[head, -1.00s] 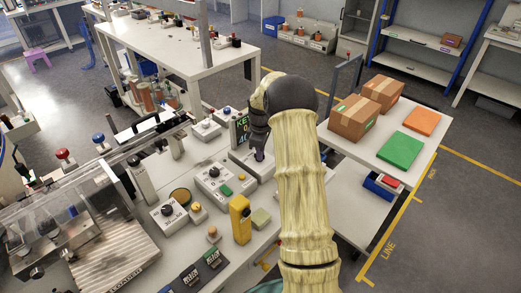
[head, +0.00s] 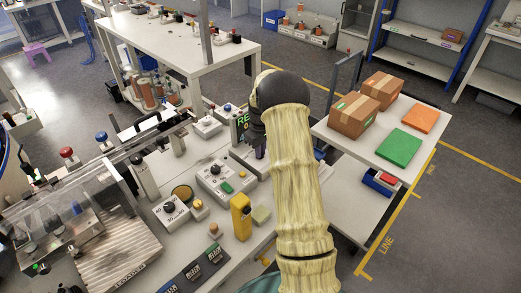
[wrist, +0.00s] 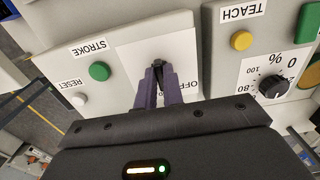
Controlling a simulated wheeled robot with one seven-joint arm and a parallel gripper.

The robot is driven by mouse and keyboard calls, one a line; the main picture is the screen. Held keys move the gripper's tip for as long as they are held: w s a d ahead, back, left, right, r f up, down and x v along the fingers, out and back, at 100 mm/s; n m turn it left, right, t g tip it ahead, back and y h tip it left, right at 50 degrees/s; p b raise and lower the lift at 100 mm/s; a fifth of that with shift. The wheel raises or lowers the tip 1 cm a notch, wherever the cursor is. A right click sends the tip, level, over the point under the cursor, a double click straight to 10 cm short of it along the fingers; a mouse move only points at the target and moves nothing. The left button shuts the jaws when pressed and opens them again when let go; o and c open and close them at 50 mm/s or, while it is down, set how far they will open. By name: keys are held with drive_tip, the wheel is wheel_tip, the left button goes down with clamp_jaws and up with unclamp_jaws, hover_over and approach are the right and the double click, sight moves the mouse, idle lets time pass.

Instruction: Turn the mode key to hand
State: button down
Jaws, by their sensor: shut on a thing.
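In the wrist view, the mode key (wrist: 157,62) is a small dark key on a pale plate (wrist: 133,56) of a grey control box. A partly covered label beginning "OF" shows beside it. My gripper (wrist: 158,74) has its two purple fingers closed on the key from either side. The key's slot and exact angle are hidden by the fingers, and no "hand" label shows. In the head view, my gripper (head: 259,152) points down at the box, and my arm hides most of that box.
A partly hidden display (head: 241,126) stands behind. Cardboard boxes (head: 348,115) sit on the right-hand table.

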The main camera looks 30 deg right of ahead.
drive_tip(key=c, duration=1.5)
unclamp_jaws()
wheel_tip(320, 180, up, 18)
drive_tip(key=shift+f, duration=0.25)
drive_tip(key=s+a+m+t+p, duration=0.1)
drive_tip(key=s+a, duration=0.5)
drive_tip(key=s, duration=0.3)
drive_tip(key=s+a+m+p, duration=0.1)
drive_tip(key=s+a+p, duration=0.1)
drive_tip(key=s+a, duration=0.3)
drive_tip(key=s+a+f+m+t+p, duration=0.1)
drive_tip(key=s+a, duration=0.5)
drive_tip(key=s, duration=0.7)
drive_tip(key=shift+a+m+t+p, duration=0.3)
drive_tip(key=shift+a+m, duration=0.05)
drive_tip(key=shift+m, duration=0.15)
